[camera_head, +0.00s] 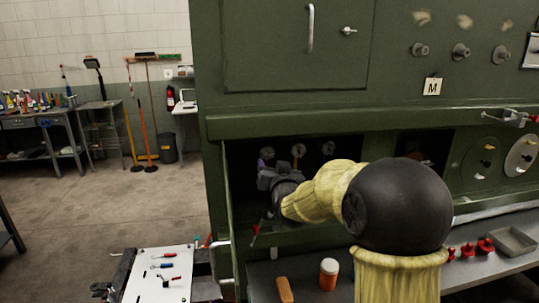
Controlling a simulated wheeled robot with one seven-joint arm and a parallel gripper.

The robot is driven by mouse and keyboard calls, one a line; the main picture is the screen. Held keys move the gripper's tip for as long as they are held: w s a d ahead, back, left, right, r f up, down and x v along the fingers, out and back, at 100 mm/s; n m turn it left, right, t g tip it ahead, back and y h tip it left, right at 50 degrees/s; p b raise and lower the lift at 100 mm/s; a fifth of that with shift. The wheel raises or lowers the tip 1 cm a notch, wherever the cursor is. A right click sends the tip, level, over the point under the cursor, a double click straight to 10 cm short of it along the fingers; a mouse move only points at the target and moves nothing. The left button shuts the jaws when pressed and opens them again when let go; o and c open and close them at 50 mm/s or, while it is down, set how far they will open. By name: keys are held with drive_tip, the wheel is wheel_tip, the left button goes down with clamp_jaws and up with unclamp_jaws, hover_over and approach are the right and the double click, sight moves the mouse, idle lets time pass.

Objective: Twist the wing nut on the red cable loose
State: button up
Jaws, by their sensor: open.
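My arm reaches into a dark open bay (340,195) in the green panel. My gripper (266,168) is at the bay's upper left, seen from behind, with its jaws open. No red cable or wing nut can be made out; the gripper and shadow hide part of the bay.
A small red piece (256,233) shows at the bay's lower left. An open door edge (228,210) bounds the bay's left. The ledge below holds an orange jar (328,274), red knobs (468,249) and a grey tray (513,241). A tool board (160,273) stands at lower left.

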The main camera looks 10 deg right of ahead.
sight(269, 156)
drive_tip(key=w+p, duration=0.1)
drive_tip(key=w, duration=0.4)
drive_tip(key=shift+w+p, duration=0.35)
drive_tip(key=shift+p, duration=0.05)
drive_tip(key=shift+c, duration=0.2)
drive_tip(key=c, duration=0.9)
drive_tip(key=shift+f, duration=0.1)
drive_tip(key=shift+c, duration=0.2)
